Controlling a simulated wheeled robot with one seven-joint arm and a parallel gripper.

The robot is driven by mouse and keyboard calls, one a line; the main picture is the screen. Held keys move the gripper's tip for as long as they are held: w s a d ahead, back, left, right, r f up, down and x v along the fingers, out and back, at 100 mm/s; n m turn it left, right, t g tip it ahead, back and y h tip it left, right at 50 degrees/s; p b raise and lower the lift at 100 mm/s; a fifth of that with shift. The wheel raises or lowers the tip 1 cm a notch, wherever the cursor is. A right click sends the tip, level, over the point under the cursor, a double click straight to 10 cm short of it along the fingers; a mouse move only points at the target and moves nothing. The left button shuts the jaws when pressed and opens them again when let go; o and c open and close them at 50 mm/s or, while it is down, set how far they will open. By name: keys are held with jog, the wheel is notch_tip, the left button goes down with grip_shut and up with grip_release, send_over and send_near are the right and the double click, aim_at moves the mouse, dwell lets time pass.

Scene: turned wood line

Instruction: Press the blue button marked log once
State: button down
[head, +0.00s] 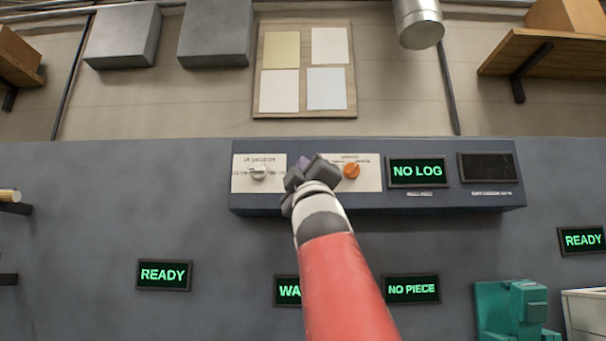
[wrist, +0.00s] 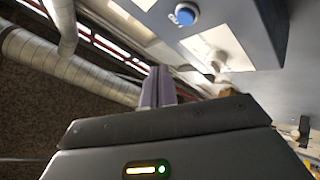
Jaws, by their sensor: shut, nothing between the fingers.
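In the head view the button is hidden, with my gripper and arm covering that part of the box. My gripper (wrist: 158,86) is shut, with its narrow fingers together and nothing between them. In the wrist view its tips stand apart from the button in the picture. In the head view my gripper (head: 305,164) overlaps the box front between two knobs.
The control box (head: 380,200) carries a pale knob (head: 258,172), an orange knob (head: 351,170), a "NO LOG" display (head: 417,172) and a dark display (head: 487,167). Lower displays read "READY" (head: 164,275) and "NO PIECE" (head: 411,289). A green machine (head: 515,308) stands lower right.

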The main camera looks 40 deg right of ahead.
jog(key=shift+w+d+p, duration=0.45)
jog(key=shift+w+d, duration=0.4)
jog(key=shift+w, duration=0.3)
jog(key=shift+w+d+p, duration=0.4)
jog(key=shift+w+d, duration=0.4)
jog(key=shift+w, duration=0.3)
jog(key=shift+w+d, duration=0.1)
dwell(0.3)
jog(key=shift+w+d, duration=0.15)
jog(key=shift+w, duration=0.05)
jog(key=shift+w+d+p, duration=0.25)
jog(key=shift+w+p, duration=0.05)
dwell(0.7)
dwell(0.3)
jog(key=shift+s+a+b, duration=0.4)
jog(key=shift+s+a, duration=0.05)
jog(key=shift+s, duration=0.15)
jog(key=shift+s+a, duration=0.1)
jog(key=s+a+b, duration=0.1)
jog(key=s, duration=0.1)
jog(key=s+a+b, duration=0.1)
jog(key=a, duration=0.1)
jog(key=shift+s, duration=0.4)
